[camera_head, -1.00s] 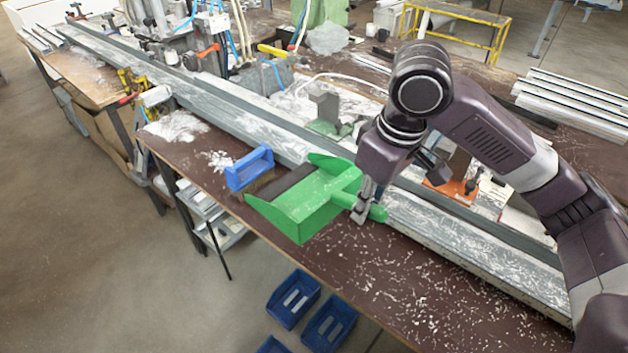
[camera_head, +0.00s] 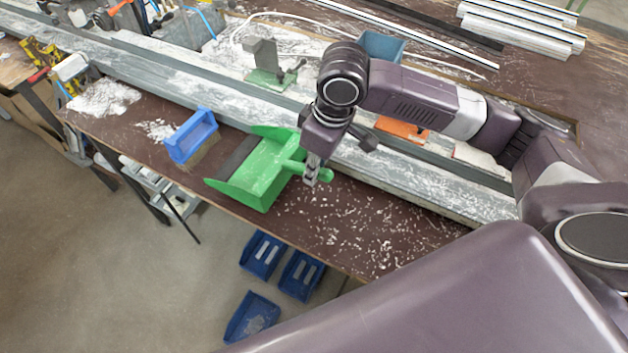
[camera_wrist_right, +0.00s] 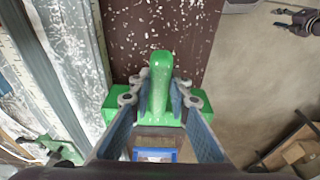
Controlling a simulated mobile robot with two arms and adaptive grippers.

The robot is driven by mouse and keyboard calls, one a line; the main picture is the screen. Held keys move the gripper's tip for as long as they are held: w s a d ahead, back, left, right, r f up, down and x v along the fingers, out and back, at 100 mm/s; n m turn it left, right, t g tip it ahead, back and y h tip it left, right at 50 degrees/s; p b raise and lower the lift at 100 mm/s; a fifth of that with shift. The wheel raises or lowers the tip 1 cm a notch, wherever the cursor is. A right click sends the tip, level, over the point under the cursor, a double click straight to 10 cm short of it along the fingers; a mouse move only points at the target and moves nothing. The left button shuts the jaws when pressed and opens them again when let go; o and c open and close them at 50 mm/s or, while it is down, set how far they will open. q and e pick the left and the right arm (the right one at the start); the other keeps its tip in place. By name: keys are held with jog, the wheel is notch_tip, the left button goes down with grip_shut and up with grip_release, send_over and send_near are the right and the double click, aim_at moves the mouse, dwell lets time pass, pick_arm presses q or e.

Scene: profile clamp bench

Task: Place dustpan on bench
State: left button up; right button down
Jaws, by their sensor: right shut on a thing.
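The green dustpan (camera_head: 258,176) is at the front part of the brown bench (camera_head: 345,228), its wide mouth toward the left and its handle toward the right. My right gripper (camera_head: 311,182) is shut on the dustpan's handle. In the right wrist view the green handle (camera_wrist_right: 160,84) stands between the two fingers of my gripper (camera_wrist_right: 160,98). I cannot tell whether the pan's underside touches the bench top. My left gripper is not in view.
A blue-handled brush (camera_head: 192,136) lies left of the dustpan. A long grey metal rail (camera_head: 225,97) with white shavings runs behind it. Several blue bins (camera_head: 262,255) are below the bench's front edge. Shavings cover the bench right of the gripper.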

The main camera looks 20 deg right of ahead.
jog(key=shift+f, duration=0.55)
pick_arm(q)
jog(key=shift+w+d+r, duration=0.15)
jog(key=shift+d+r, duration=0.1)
pick_arm(e)
notch_tip(320, 180, down, 4)
jog(key=shift+f, duration=0.1)
jog(key=c, duration=1.8)
grip_release()
